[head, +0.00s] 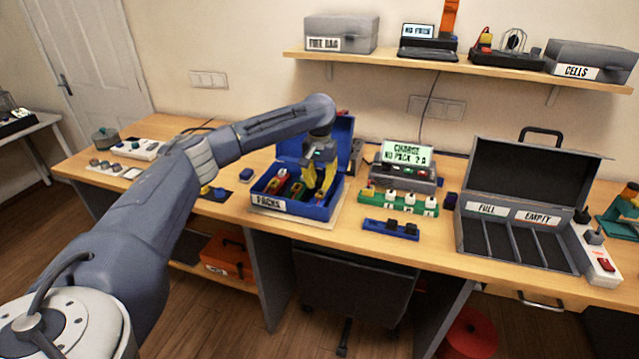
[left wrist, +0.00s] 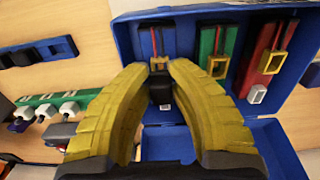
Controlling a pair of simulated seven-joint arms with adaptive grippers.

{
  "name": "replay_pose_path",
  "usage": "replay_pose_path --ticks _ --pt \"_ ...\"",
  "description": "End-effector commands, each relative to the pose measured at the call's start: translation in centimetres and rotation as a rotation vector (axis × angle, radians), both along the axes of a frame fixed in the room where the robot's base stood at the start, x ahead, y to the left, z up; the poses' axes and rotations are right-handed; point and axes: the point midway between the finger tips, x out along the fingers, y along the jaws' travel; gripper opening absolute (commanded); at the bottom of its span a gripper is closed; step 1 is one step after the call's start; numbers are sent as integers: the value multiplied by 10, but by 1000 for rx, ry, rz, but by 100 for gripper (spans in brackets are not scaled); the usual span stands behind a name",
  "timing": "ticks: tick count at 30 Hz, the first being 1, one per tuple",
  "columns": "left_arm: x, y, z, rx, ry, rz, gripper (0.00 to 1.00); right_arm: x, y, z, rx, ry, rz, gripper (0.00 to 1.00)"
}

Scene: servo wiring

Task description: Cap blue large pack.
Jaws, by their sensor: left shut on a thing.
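The blue PACKS box (head: 272,204) is open on the bench. In the left wrist view, a blue pack (left wrist: 155,38) with red and black leads and a yellow connector (left wrist: 160,62) lies in it. My left gripper (head: 319,182) reaches down into the box; it also shows in the left wrist view (left wrist: 159,75). Its yellow fingers are shut on a black cap (left wrist: 160,90), which is in line with the yellow connector. I cannot tell if the cap is seated on it. A blue cap rack (head: 390,230) holds black caps. My right gripper is not in view.
A green pack (left wrist: 213,55) and a red pack (left wrist: 268,62) lie beside the blue pack. A green rack with white caps (head: 404,203) and a charger (head: 405,175) stand right of the box. A grey FULL/EMPTY case (head: 530,178) stands open farther right.

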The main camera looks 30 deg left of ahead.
Motion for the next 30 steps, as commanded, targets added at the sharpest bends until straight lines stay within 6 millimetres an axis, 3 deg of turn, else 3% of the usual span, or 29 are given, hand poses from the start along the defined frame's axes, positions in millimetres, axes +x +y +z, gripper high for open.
replay_pose_path --ticks 30 --pt "0 0 -9 0 0 1 0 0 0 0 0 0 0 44"
